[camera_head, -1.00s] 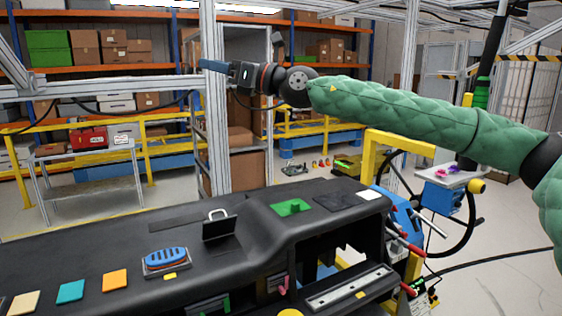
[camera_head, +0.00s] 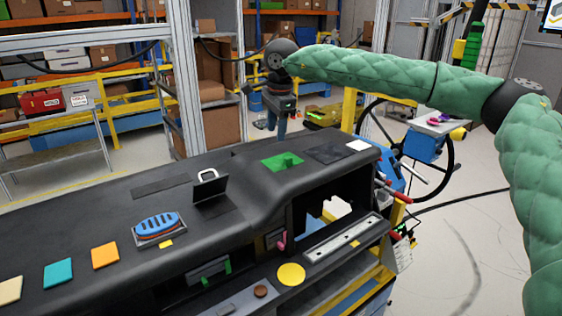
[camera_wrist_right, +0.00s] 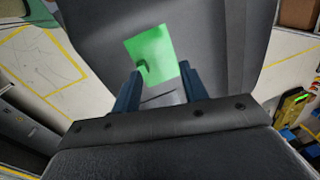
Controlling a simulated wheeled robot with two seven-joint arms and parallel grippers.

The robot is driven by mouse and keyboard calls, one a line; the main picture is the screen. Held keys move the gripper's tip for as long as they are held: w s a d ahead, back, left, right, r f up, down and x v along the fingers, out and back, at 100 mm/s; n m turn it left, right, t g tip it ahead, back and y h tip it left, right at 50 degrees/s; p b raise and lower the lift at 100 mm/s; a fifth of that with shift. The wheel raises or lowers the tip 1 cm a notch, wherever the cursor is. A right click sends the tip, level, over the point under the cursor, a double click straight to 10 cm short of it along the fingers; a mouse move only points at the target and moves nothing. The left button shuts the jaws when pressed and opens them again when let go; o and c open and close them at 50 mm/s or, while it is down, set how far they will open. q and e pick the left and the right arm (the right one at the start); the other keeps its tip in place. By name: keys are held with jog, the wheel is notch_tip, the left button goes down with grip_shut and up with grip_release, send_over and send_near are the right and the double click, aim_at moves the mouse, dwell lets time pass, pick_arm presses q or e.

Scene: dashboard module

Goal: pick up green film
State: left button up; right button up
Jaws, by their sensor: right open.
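The green film (camera_head: 275,163) lies on the black dashboard's raised right part, with a small green knob standing up from it. It also shows in the right wrist view (camera_wrist_right: 153,45), ahead of and between the fingertips. My right gripper (camera_head: 277,131) is open and empty. It points down in the air and appears above and behind the film in the head view. In the right wrist view its two blue fingers (camera_wrist_right: 160,75) are apart, with the film beyond them. My left gripper is not in view.
The dashboard (camera_head: 110,215) also bears a blue ribbed piece (camera_head: 157,226), an upright black panel (camera_head: 211,191), a white card (camera_head: 358,145), and orange (camera_head: 105,256) and teal (camera_head: 58,273) squares. A yellow disc (camera_head: 291,274) is at the front. A steering wheel (camera_head: 448,165) stands at right.

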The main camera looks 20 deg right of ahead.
aim_at(288, 158)
jog(key=s+d, duration=0.1)
jog(key=s+d+n+g+h, duration=0.1)
jog(key=shift+d, duration=0.4)
jog(key=shift+s+d+h, duration=0.15)
jog(key=shift+h, duration=0.25)
jog(key=shift+f+n+p, duration=0.3)
jog(key=shift+f, duration=0.1)
jog(key=shift+f+p, duration=0.45)
jog(key=shift+f, duration=0.65)
jog(key=f+p, duration=0.3)
jog(key=f, duration=0.1)
jog(key=shift+w+a+f+p, duration=0.1)
jog(key=shift+w+a+p, duration=0.15)
jog(key=shift+p, duration=0.1)
jog(key=shift+f, duration=0.35)
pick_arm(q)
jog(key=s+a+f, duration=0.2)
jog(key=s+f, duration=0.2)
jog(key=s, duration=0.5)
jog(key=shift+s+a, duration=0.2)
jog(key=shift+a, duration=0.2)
pick_arm(e)
grip_shut()
